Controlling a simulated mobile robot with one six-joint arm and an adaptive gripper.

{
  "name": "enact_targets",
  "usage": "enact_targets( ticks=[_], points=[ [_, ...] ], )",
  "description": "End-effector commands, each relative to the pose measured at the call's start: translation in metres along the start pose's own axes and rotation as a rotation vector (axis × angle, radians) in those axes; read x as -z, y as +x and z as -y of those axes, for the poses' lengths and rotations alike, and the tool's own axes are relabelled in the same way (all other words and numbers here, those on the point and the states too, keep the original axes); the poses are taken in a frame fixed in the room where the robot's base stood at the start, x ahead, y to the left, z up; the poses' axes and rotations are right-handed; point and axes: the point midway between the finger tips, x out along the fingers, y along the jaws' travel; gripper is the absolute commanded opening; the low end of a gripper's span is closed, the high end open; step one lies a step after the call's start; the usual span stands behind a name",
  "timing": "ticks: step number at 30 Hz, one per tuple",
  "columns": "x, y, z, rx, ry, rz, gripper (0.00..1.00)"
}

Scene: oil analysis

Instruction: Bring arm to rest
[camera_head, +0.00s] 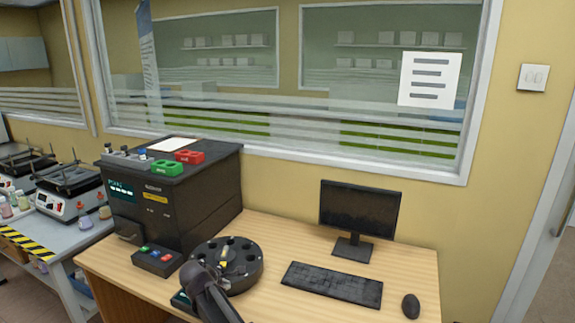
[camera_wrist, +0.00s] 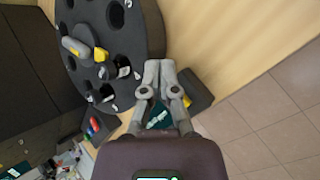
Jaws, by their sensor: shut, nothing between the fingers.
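My gripper (camera_wrist: 158,70) is in the middle of the wrist view, with its grey fingers together and nothing seen between them. It is beside the edge of a round black carousel (camera_wrist: 142,35) with several holes. In the head view, my dark arm reaches in from the bottom over the front of the carousel (camera_head: 252,276), and the fingertips cannot be made out there. A small dark device with a teal face (camera_wrist: 157,112) shows behind my fingers.
A black analyser box (camera_head: 215,185) stands left of the carousel, with red racks (camera_head: 190,156) and a green rack (camera_head: 166,167) on top. A monitor (camera_head: 360,208), keyboard (camera_head: 332,284) and mouse (camera_head: 411,306) are to the right. Bare wooden desk (camera_head: 290,250) lies between.

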Motion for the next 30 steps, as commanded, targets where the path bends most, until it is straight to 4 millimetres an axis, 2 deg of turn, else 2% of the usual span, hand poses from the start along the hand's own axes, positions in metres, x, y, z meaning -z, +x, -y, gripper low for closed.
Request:
enact_targets(
  ticks=[1,3,12,21,30],
  points=[
    [-0.022,0.001,0.007,0.029,0.06,0.003,0.0],
    [-0.047,0.006,0.017,0.072,0.149,0.005,0.0],
    [-0.143,0.016,0.064,0.254,0.547,0.025,0.0],
    [-0.224,0.01,0.118,0.429,0.942,0.07,0.0],
    [-0.289,-0.011,0.173,0.6,1.327,0.135,0.0]
  ],
)
